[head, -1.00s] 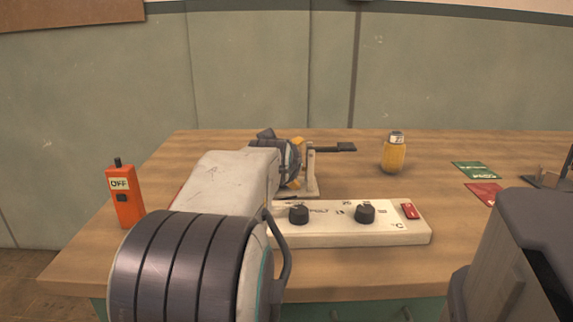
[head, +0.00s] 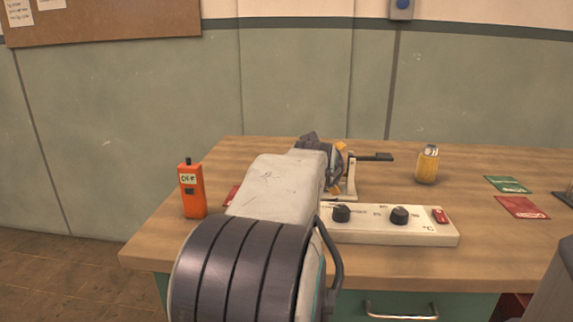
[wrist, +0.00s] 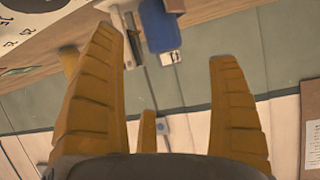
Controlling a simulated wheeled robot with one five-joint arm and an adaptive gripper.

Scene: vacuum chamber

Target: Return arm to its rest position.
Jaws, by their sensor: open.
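My arm reaches forward over the wooden table in the head view. My gripper (head: 338,168) is at its far end, partly hidden behind the pale arm link, with a yellow finger showing. In the wrist view my gripper (wrist: 166,46) has its yellow fingers spread wide, with nothing between them. Past the fingers, that view shows a blue object (wrist: 160,25) with a small white label and a pale fixture (wrist: 124,30) with a dark bar.
A stand with a dark lever (head: 372,157) is beside my gripper.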

